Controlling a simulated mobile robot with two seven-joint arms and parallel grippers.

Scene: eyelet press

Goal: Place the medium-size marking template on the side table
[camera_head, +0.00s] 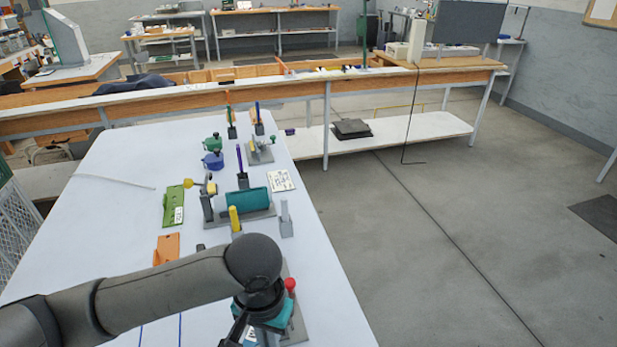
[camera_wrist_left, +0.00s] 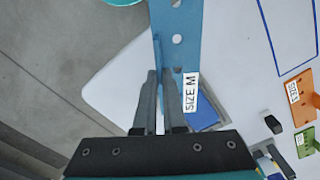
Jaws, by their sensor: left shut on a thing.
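The medium template is a blue strip with holes and a "SIZE M" label (camera_wrist_left: 180,55). My left gripper (camera_wrist_left: 158,78) is shut on it, and it extends upward in the left wrist view. In the head view my left arm comes in from the left; its wrist hides most of the gripper and template. An orange template (camera_head: 167,248) and a green template (camera_head: 173,206) lie on the white table (camera_head: 115,215); they also show at the right of the wrist view, orange (camera_wrist_left: 300,92) and green (camera_wrist_left: 305,142). My right gripper is not in view.
Blue lines (camera_wrist_left: 262,35) mark an outline on the white surface. A teal cylinder fixture (camera_head: 248,201), a red-knobbed device (camera_head: 290,285) and several small tools stand along the table's right side. Grey floor (camera_head: 430,240) is open to the right. A long wooden bench (camera_head: 215,95) runs behind.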

